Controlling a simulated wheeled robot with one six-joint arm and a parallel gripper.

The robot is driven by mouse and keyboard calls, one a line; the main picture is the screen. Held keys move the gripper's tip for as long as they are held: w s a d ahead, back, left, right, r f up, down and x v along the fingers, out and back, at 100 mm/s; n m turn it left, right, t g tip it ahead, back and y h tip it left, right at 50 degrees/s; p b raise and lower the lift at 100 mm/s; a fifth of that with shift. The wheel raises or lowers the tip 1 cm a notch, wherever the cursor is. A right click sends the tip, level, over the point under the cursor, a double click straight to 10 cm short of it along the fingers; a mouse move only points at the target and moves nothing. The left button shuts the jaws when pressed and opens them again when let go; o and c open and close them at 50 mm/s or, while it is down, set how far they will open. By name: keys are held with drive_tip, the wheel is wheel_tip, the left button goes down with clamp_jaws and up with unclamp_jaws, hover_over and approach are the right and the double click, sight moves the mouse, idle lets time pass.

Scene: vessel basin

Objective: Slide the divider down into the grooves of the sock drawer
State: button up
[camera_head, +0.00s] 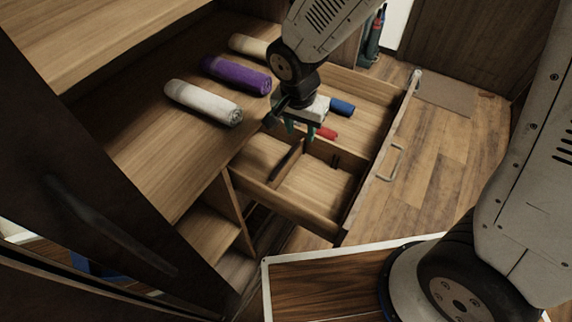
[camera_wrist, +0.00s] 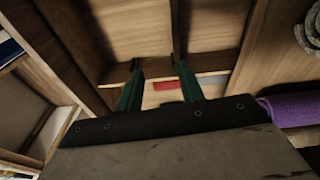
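The sock drawer (camera_head: 325,222) is pulled open, with wooden compartments inside. A dark upright slat (camera_head: 285,160), which looks like the divider, stands in its near part, left of centre. A wooden cross partition (camera_head: 322,152) runs across the drawer, with short dark marks like grooves (camera_head: 335,161) on it. My gripper (camera_head: 301,130) is above this partition, its green fingers pointing down. In the wrist view the fingers (camera_wrist: 160,80) are apart, with the partition (camera_wrist: 215,72) beyond them and nothing clearly held. I cannot tell whether the fingertips touch anything.
A red roll (camera_head: 326,132) and a blue roll (camera_head: 342,107) lie in the drawer's far part. White (camera_head: 203,102), purple (camera_head: 236,75) and beige (camera_head: 248,46) rolls lie on the wooden surface to the left. The drawer front has a handle (camera_head: 390,163).

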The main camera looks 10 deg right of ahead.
hover_over(286, 159)
drive_tip(key=s, duration=0.1)
drive_tip(key=shift+m, duration=0.4)
drive_tip(key=f, duration=0.5)
drive_tip(key=shift+a+f, duration=0.3)
drive_tip(key=shift+a, duration=0.05)
drive_tip(key=f, duration=0.2)
drive_tip(key=w+f, duration=0.1)
drive_tip(key=f, duration=0.5)
drive_tip(key=shift+w+d, duration=0.15)
drive_tip(key=shift+d, duration=0.2)
drive_tip(key=shift+r, duration=0.1)
clamp_jaws()
